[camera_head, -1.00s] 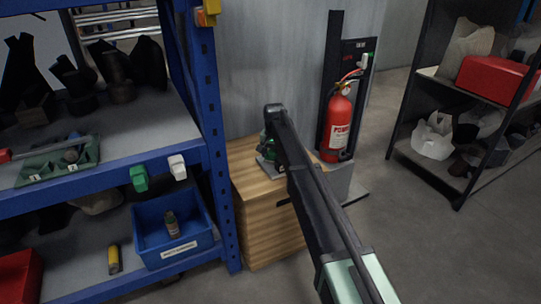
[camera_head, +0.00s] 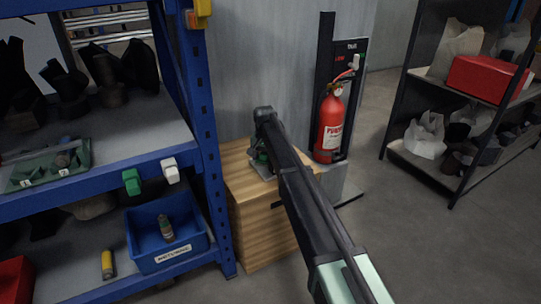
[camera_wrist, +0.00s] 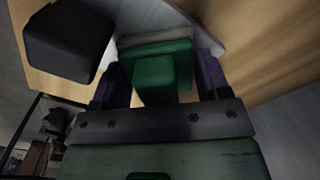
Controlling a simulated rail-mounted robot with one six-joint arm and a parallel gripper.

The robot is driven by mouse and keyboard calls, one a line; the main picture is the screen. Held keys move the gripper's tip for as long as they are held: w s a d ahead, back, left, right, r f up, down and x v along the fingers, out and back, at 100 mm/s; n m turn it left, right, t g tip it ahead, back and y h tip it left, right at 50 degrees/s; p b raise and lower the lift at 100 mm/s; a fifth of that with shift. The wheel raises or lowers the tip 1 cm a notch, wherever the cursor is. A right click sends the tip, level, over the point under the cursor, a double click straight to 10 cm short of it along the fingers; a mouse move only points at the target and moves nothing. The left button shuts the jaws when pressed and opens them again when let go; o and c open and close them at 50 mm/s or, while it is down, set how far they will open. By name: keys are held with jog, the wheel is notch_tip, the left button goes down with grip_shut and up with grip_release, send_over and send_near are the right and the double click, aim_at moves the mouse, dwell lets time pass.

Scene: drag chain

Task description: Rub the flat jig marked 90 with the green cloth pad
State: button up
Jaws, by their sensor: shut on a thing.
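My gripper (camera_wrist: 160,78) is shut on the green cloth pad (camera_wrist: 160,72), which sits between its two dark fingers. In the head view a bit of green shows below the arm's end, over the wooden box top. A flat grey plate (camera_wrist: 205,32), seemingly the jig, lies on the wood just beyond the pad; its edge also shows in the head view (camera_head: 263,170). The pad overlaps the plate in the wrist view; I cannot tell whether they touch. No 90 mark can be read, as the arm and pad hide part of the plate.
The wooden box (camera_head: 262,225) stands between a blue shelf rack (camera_head: 208,150) and a red fire extinguisher (camera_head: 331,125). A blue bin (camera_head: 185,250) is on the lower shelf. A dark block (camera_wrist: 68,40) appears at the wrist view's upper left.

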jog(key=shift+s+a, duration=0.5)
jog(key=shift+a, duration=0.35)
jog(key=shift+s+a, duration=0.45)
jog(key=shift+a, duration=0.35)
notch_tip(320, 180, up, 6)
jog(key=p, duration=0.6)
notch_tip(320, 180, up, 3)
jog(key=p, duration=0.3)
jog(key=shift+r, duration=0.1)
jog(key=shift+f, duration=0.25)
